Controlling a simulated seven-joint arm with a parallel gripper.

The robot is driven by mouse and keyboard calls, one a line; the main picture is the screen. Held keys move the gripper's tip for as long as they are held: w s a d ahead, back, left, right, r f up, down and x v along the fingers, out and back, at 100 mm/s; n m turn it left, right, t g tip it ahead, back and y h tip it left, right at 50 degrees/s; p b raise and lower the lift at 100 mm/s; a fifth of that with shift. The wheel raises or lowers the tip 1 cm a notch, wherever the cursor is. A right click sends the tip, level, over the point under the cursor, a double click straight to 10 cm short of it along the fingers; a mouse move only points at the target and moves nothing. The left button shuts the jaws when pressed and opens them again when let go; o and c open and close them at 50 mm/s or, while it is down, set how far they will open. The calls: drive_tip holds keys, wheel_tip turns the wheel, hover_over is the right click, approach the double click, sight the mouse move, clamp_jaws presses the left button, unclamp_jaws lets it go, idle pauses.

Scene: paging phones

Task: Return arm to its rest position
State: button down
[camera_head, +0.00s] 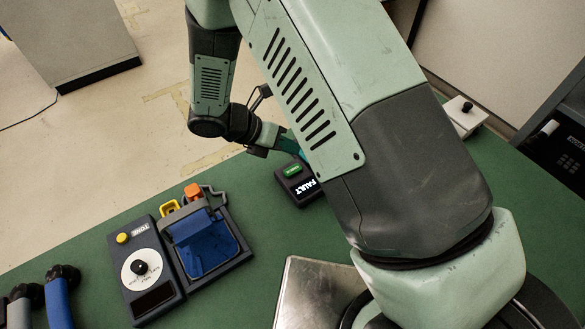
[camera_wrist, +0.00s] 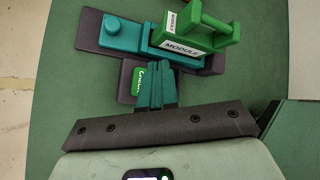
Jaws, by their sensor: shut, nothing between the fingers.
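My gripper (camera_wrist: 154,68) shows in the wrist view with its teal fingers together and nothing between them. The fingertips are over or beside a green lettered button (camera_wrist: 138,80) on a dark base; whether they touch it is unclear. In the head view the gripper is mostly hidden behind my own arm, close to a black box marked FAULT (camera_head: 308,188) with a green button (camera_head: 292,170). Just beyond the fingertips in the wrist view, a green block labelled MODULE (camera_wrist: 190,40) with a handle sits on a teal holder (camera_wrist: 125,33).
A dark unit marked TONE (camera_head: 137,232) with a dial, and a blue-flapped unit (camera_head: 205,240), stand on the green table (camera_head: 95,240) at left. A metal plate (camera_head: 300,290) lies near my base. A white box (camera_head: 464,115) is at right.

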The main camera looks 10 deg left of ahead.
drive_tip(key=shift+r, duration=0.1)
drive_tip(key=s+d+r+m+g+y, duration=0.1)
drive_tip(key=d+r+m, duration=0.55)
drive_tip(key=r, duration=0.35)
drive_tip(key=s+d+r+m+g+y, duration=0.1)
drive_tip(key=d+r+m+y, duration=0.1)
drive_tip(key=d+r+m, duration=0.7)
drive_tip(key=s+d+r+m+t+y, duration=0.1)
drive_tip(key=s+d+r+m+y, duration=0.1)
drive_tip(key=s+r+m, duration=0.5)
drive_tip(key=s+d+r+m+t+y, duration=0.2)
drive_tip(key=s+d+r+m+y, duration=0.1)
drive_tip(key=s+r+m, duration=0.4)
drive_tip(key=shift+s+d+r+m, duration=0.25)
drive_tip(key=shift+s+m, duration=0.4)
drive_tip(key=shift+m, duration=0.6)
